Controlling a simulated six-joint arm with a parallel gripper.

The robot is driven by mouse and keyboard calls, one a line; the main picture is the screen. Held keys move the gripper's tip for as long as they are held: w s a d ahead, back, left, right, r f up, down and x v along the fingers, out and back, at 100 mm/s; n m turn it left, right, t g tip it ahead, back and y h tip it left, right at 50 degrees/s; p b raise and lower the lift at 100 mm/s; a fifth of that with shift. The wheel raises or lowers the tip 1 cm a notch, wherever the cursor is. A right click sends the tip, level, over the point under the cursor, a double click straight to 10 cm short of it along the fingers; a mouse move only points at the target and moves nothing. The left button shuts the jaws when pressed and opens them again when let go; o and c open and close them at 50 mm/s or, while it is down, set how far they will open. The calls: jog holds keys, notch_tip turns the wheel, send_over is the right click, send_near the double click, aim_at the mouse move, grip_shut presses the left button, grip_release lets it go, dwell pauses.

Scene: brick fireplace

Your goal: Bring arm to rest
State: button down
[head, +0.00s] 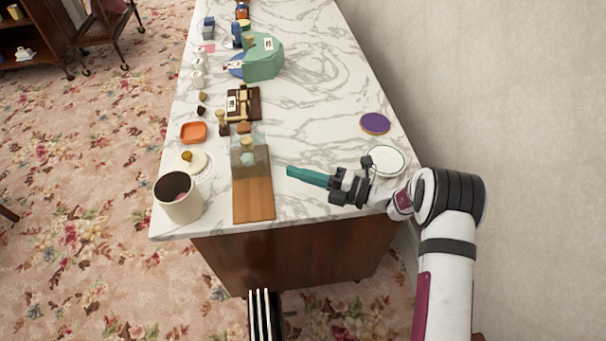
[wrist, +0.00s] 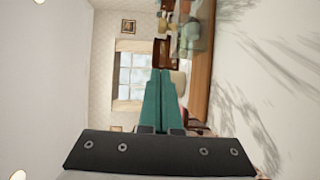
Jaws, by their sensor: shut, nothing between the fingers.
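My gripper (head: 291,171) is above the near part of the marble counter (head: 325,85), right of the wooden board. Its teal fingers point left in the head view and are shut with nothing between them. In the wrist view the two teal fingers of my gripper (wrist: 160,75) lie side by side along the middle. My arm comes in from the lower right of the head view, and my gripper appears apart from the things on the counter.
A wooden board (head: 253,201) and a cream cup (head: 181,203) stand at the near left. A white plate (head: 387,161) lies close to my wrist, with a purple disc (head: 375,123) beyond it. A wall (head: 480,80) bounds the right. The counter's middle is mostly clear.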

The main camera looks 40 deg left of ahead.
jog(key=shift+v, duration=0.8)
jog(key=s+d+r+n+h, duration=0.7)
jog(key=s+d+r+n, duration=0.2)
jog(key=d+r+n, duration=0.4)
jog(key=s+d+n+t+h, duration=0.1)
jog(key=s+d+n+h, duration=0.2)
jog(key=d, duration=0.4)
jog(key=s+d+f+n+t+h, duration=0.1)
jog(key=s+d+n+t+h, duration=0.1)
jog(key=s+d+n, duration=0.3)
jog(key=s+d+f+n+t+h, duration=0.1)
jog(key=s+d+n+h, duration=0.2)
jog(key=d+n, duration=0.3)
jog(key=s+d, duration=0.1)
jog(key=d, duration=0.2)
jog(key=shift+s+n+t+h, duration=0.25)
jog(key=shift+n+t+h, duration=0.05)
jog(key=shift+t, duration=0.1)
